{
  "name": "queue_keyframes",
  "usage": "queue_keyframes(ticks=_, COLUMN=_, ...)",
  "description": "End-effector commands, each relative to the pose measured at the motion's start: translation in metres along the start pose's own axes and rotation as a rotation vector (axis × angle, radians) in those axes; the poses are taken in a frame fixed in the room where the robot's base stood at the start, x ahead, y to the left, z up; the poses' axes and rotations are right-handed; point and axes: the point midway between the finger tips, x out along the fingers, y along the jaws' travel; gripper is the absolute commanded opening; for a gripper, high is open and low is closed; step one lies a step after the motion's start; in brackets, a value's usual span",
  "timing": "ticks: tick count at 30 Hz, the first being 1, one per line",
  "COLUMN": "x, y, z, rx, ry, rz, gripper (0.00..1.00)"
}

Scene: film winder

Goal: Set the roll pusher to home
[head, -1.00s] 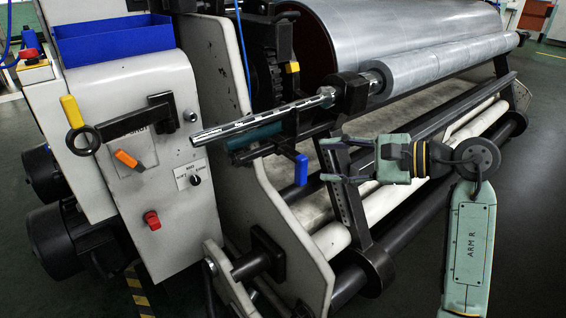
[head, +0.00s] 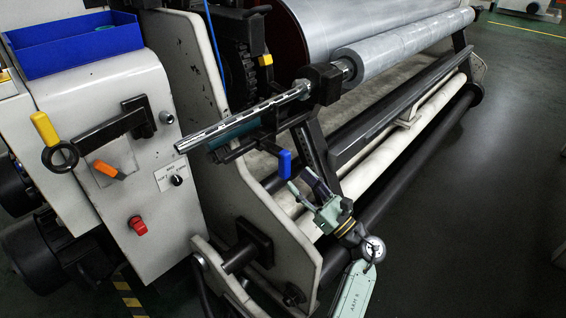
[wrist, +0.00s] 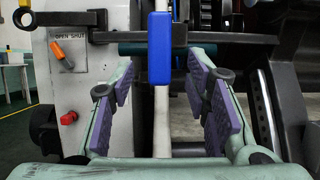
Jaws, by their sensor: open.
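In the wrist view the blue handle (wrist: 160,48) stands upright and centred between my finger pads, with gaps on both sides. My gripper (head: 299,180) is open and empty, just below and to the right of the handle in the head view. No readable label marks any part as the roll pusher. A small black selector knob (head: 177,180) sits on a white label on the grey cabinet; its wording is too small to read surely.
The grey cabinet (head: 90,200) carries an orange lever (head: 109,170), marked open and shut, a red knob (head: 138,226) and a yellow handle (head: 44,128). The slotted shaft (head: 230,118) juts out above. The large film roll (head: 370,30) lies behind. Open floor lies at right.

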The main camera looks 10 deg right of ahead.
Motion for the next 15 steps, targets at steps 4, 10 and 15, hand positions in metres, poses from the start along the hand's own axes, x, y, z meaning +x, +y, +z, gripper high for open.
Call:
queue_keyframes(ticks=4, x=0.032, y=0.001, z=0.003, rx=0.0, ry=0.001, rz=0.004, gripper=0.43)
queue_keyframes(ticks=10, x=0.06, y=0.001, z=0.002, rx=-0.001, ry=0.0, rz=0.003, gripper=0.43)
queue_keyframes(ticks=15, x=0.07, y=0.0, z=0.001, rx=-0.001, ry=0.0, rz=0.001, gripper=0.43)
